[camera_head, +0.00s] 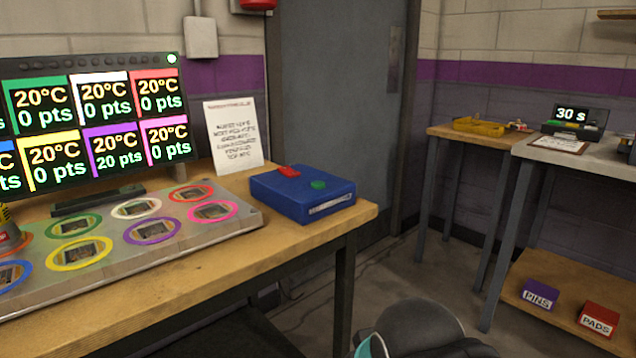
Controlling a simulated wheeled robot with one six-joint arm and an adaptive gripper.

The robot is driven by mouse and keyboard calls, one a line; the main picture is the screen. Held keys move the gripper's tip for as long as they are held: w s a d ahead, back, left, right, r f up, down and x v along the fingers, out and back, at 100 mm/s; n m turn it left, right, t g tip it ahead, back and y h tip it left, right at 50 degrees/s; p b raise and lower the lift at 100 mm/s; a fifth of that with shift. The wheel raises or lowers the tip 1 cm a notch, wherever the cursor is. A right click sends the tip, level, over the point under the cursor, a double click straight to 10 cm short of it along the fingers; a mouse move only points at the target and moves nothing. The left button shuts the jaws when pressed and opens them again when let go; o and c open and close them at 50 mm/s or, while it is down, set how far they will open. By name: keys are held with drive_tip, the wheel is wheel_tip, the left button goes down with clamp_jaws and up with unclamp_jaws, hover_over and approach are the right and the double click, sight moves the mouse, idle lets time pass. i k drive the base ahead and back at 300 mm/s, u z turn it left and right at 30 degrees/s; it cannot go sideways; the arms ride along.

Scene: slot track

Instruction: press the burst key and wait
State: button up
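A blue box (302,194) sits at the right end of the near wooden table. It has a red key (289,171) and a green key (318,184) on top and a pale label strip on its front. I cannot read which key is the burst key. A dark rounded part of my arm shows at the bottom centre, below and to the right of the box and apart from it. My gripper's fingers are not in view.
A panel with coloured rings (150,230) lies left of the box, before a scoreboard (90,115) showing temperatures and points. A paper sign (233,135) stands behind. At right, a timer (574,118) reads 30 s. Bins labelled PINS (540,296) and PADS (599,321) sit on a low shelf.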

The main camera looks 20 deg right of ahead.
sight(317, 184)
drive_tip(key=u, duration=0.8)
drive_tip(key=k, duration=0.85)
drive_tip(key=z, duration=1.15)
drive_tip(key=i, duration=0.5)
drive_tip(key=u, duration=0.1)
